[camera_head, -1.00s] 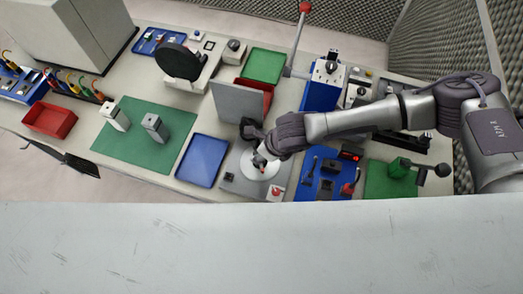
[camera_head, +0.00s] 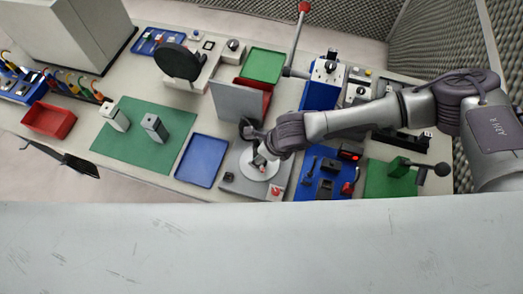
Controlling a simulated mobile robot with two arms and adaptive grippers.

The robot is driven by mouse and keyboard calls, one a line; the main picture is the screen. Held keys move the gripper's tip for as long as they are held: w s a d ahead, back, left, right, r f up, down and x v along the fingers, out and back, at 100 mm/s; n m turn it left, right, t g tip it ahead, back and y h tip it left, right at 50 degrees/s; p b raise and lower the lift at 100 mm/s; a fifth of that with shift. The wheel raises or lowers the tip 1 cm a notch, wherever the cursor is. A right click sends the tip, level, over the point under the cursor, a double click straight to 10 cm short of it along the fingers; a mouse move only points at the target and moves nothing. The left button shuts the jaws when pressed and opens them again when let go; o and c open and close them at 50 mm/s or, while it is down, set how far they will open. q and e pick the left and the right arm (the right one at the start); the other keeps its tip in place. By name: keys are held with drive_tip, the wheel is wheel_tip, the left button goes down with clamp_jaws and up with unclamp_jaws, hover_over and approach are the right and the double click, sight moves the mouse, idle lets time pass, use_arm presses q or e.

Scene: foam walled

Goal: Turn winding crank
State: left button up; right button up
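A white round disc (camera_head: 252,170) sits on a grey plate (camera_head: 236,186) near the table's front middle. My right gripper (camera_head: 254,146) is over the back of this disc, its dark fingers pointing left and down. A small part with a reddish tip shows by the fingers, and the gripper hides much of it. I cannot tell whether the fingers touch it or close on it. A green device (camera_head: 400,167) with an arm ending in a black knob (camera_head: 442,169) stands at the right. Which of these is the winding crank is not clear. My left gripper is not in view.
A blue tray (camera_head: 203,160) lies left of the grey plate. An upright grey panel (camera_head: 236,104) stands behind it. A blue mat with small tools (camera_head: 325,179) is to the right. A tall red-knobbed lever (camera_head: 297,40) rises at the back.

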drive_tip(key=shift+r, duration=0.1)
drive_tip(key=v, duration=1.1)
drive_tip(key=shift+d+r, duration=0.25)
drive_tip(key=shift+r, duration=0.1)
drive_tip(key=shift+s, duration=0.15)
